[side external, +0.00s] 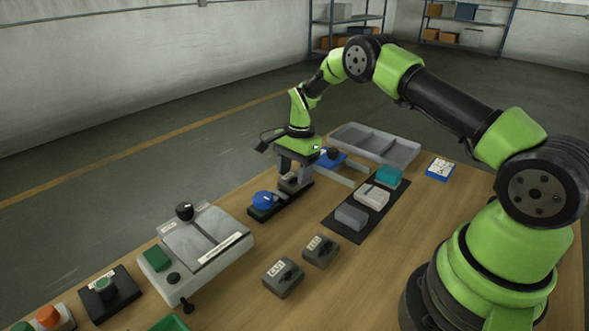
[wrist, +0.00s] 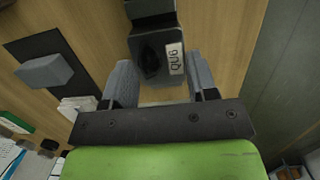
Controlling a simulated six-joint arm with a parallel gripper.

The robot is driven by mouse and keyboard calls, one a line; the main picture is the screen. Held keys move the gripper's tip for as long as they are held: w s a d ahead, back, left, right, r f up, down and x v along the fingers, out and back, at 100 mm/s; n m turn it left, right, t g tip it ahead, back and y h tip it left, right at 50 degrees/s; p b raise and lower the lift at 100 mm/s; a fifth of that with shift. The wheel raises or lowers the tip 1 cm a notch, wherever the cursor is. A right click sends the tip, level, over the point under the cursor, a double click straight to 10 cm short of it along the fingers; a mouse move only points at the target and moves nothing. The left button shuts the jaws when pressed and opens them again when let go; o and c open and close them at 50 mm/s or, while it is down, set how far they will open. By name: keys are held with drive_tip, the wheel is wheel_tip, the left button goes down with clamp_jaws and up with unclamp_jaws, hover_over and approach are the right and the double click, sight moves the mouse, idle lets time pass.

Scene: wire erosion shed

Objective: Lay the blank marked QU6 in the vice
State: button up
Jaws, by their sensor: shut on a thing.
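The blank marked QU6 (wrist: 153,55) is dark grey with a black recess and a white label. In the wrist view it sits between the two grey fingers of my gripper (wrist: 162,68), which is shut on it. In the side view my gripper (side external: 292,180) points down at the table's far side, beside a dark base with a blue knob (side external: 263,199); the blank is mostly hidden there, and I cannot tell whether it touches anything below.
Two other labelled dark blanks (side external: 283,277) (side external: 320,250) lie on the table. A black mat (side external: 338,231) holds grey, white and teal blocks. A grey divided tray (side external: 400,152) stands behind. Bare wood lies between mat and fixture.

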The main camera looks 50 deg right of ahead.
drive_tip(key=shift+f, duration=0.35)
drive_tip(key=o, duration=1.6)
drive_tip(key=shift+r, duration=3.5)
